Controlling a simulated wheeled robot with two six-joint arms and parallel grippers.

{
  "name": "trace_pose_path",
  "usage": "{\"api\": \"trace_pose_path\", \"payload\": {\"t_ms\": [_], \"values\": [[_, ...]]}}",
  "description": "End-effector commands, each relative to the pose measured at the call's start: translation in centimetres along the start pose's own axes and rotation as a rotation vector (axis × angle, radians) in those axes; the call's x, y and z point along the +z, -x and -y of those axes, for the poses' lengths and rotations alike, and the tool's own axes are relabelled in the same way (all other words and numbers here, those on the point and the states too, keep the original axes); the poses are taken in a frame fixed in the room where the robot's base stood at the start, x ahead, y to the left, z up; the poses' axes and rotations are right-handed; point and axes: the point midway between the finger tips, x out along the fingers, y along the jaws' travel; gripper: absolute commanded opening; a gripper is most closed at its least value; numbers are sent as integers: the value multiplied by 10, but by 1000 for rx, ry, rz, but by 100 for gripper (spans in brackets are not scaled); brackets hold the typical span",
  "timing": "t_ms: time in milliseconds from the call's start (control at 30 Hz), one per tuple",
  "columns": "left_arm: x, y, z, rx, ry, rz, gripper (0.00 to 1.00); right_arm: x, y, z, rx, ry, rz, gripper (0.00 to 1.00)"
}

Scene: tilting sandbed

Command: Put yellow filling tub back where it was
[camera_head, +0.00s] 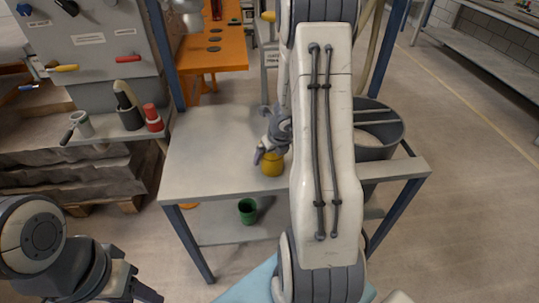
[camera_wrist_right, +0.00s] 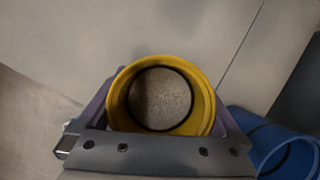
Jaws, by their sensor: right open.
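The yellow filling tub (camera_head: 272,165) appears to stand upright on the grey table (camera_head: 215,140), near the table's middle. In the right wrist view the yellow tub (camera_wrist_right: 207,100) is seen from above, with grainy sand-coloured filling inside. My right gripper (camera_head: 266,150) is open, with its fingers on either side of the tub; whether they touch it I cannot tell. My left gripper (camera_head: 142,283) is low at the left, away from the table; its fingers are too unclear to judge.
A blue tub (camera_wrist_right: 285,150) lies close right of the yellow one in the wrist view. A green cup (camera_head: 247,211) is on the lower shelf. A grey bucket (camera_head: 385,130) stands at the right, partly behind my arm. The table's left part is clear.

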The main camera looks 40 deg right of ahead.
Motion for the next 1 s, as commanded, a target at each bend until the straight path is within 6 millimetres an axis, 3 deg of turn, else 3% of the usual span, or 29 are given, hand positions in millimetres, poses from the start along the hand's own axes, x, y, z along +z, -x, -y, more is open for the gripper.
{"api": "trace_pose_path", "payload": {"t_ms": [500,700,900,1000], "values": [[-4,67,-5,0,0,0,50,3,104,0,-1,-1,1,100],[-4,76,-6,0,0,0,50,1,120,0,0,-1,0,100],[-4,76,-6,0,0,0,50,0,121,-1,2,5,0,100],[-4,76,-6,0,0,0,50,8,124,-17,26,103,10,100]]}}
